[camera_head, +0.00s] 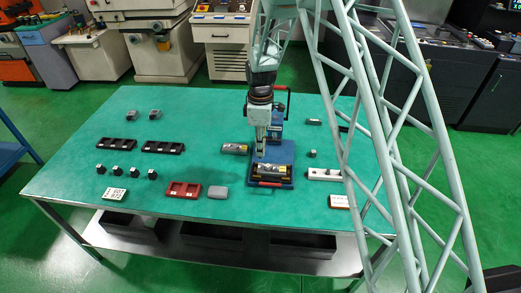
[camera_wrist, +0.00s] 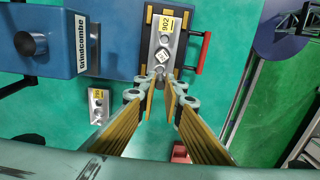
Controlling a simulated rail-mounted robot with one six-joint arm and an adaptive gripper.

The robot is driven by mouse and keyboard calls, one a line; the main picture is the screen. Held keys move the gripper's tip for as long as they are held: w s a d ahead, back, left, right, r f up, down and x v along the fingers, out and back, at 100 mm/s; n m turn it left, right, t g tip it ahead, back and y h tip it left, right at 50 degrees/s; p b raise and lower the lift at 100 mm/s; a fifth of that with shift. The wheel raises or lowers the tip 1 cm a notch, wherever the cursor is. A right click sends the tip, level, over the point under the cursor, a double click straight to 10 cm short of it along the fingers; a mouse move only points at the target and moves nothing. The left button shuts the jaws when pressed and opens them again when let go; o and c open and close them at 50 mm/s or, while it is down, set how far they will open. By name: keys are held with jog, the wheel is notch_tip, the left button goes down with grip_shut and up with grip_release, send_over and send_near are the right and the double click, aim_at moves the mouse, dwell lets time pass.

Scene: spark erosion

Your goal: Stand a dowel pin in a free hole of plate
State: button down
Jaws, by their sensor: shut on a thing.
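The plate (camera_head: 273,171) is a grey block with a yellow label, lying in a blue fixture (camera_head: 283,183) with a red handle. In the wrist view the plate (camera_wrist: 168,42) carries a yellow 902 label and a white marker. My gripper (camera_head: 261,152) is over the left rear end of this plate. In the wrist view my gripper (camera_wrist: 164,84) has its fingertips close together at the plate's lower end. A small grey dowel pin (camera_wrist: 160,70) seems to sit between the tips, partly hidden. Whether it touches the plate I cannot tell.
A blue Grindcombe machine (camera_wrist: 48,40) stands beside the fixture. A second labelled grey plate (camera_head: 235,149) lies left of it.

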jog(key=shift+f, duration=0.35)
jog(key=shift+f+b, duration=1.25)
jog(key=shift+f, duration=1.55)
jog(key=shift+f, duration=0.3)
jog(key=c, duration=2.7)
grip_release()
jog(key=shift+r, duration=0.15)
jog(key=shift+r, duration=5.9)
